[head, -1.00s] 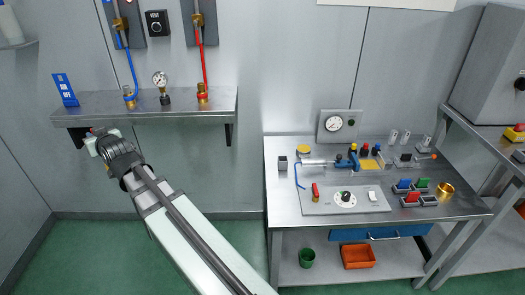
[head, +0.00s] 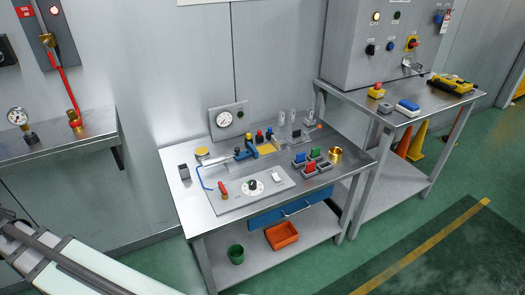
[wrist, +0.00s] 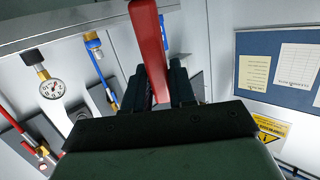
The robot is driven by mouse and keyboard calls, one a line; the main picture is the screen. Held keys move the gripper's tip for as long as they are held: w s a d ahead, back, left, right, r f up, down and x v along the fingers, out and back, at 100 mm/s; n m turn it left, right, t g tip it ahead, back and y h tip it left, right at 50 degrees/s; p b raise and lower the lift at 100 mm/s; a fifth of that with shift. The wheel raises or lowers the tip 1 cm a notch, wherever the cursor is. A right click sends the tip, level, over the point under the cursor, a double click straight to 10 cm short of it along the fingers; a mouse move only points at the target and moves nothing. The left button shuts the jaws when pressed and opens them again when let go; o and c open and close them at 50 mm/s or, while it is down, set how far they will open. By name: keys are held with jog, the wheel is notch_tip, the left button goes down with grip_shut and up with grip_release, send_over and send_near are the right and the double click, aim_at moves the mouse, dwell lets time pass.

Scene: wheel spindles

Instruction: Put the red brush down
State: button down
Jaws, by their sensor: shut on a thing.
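In the head view my gripper is out of sight; only part of my arm shows at the lower left.
The wall shelf (head: 85,131) carries a gauge (head: 18,117) and a brass fitting with a red hose. The steel workbench (head: 185,212) holds a grey panel, coloured pieces in small holders (head: 311,168) and a brass cup (head: 335,155). Its front left corner is clear.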

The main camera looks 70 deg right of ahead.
jog(key=s+d+f+m+g+h, duration=0.1)
jog(key=s+d+f+m+h, duration=0.25)
jog(key=d, duration=1.25)
jog(key=s+d+f+m+h, duration=0.15)
jog(key=s+d+h, duration=0.35)
jog(key=d, duration=1.1)
jog(key=s+d+f+m+g+h, duration=0.1)
jog(key=s+d+f+m+h, duration=0.35)
jog(key=d, duration=1.15)
jog(key=s+d+f+n+g, duration=0.1)
jog(key=s+d+f, duration=0.2)
jog(key=s+d, duration=0.95)
notch_tip(320, 180, down, 10)
jog(key=shift+s+a+r, duration=0.15)
jog(key=shift+s+a, duration=0.15)
jog(key=shift+a, duration=0.05)
jog(key=c, duration=0.9)
grip_release()
jog(key=shift+c, duration=0.2)
